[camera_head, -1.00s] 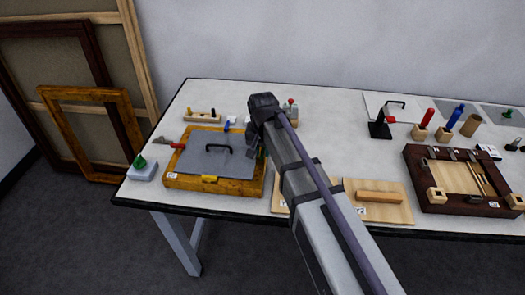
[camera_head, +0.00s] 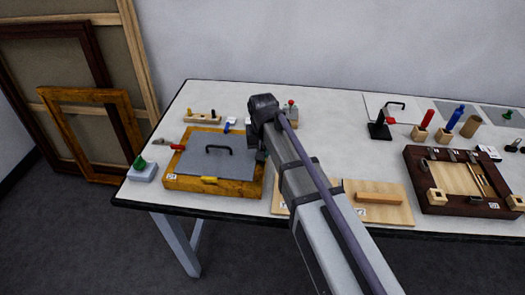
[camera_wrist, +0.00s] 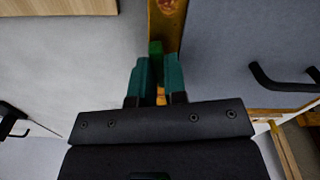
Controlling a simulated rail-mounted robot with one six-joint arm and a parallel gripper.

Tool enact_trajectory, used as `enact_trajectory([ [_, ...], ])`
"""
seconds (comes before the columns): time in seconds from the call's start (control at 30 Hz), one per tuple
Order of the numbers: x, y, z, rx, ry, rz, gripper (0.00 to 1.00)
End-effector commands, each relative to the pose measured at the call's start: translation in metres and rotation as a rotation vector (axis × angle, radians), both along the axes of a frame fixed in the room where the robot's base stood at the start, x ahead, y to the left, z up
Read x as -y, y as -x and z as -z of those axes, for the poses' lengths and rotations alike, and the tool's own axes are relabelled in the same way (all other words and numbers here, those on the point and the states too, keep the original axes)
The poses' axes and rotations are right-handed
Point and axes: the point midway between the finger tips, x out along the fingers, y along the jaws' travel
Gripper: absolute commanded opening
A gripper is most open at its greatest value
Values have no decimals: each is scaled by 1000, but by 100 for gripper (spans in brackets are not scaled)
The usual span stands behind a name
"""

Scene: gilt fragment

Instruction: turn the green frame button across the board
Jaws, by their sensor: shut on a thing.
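The gilt frame (camera_head: 215,190) lies flat at the left of the table, with a grey board (camera_head: 215,160) inside it. The board has a black handle (camera_head: 218,150), which also shows in the wrist view (camera_wrist: 285,80). My gripper (camera_wrist: 158,75) is over the frame's right rail in the head view, its teal fingers pointing along the rail in the wrist view. It is shut on the green button (camera_wrist: 156,48), a small green block between the fingertips. My arm hides the button in the head view. A yellow button (camera_head: 210,180) is on the front rail.
A red-handled tool (camera_head: 177,147) lies by the frame's left rail. A grey block with a green piece (camera_head: 142,172) stands at the left edge. A wooden panel (camera_head: 390,205) and a dark tray (camera_head: 470,205) lie to the right.

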Motion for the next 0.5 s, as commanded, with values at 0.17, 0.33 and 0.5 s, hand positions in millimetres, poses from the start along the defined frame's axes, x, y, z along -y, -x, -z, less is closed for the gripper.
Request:
enact_trajectory([
  [0.17,0,0,0,0,0,-159,0],
  [0.33,0,0,0,0,0,-322,0],
  [0.5,0,0,0,0,0,-484,0],
])
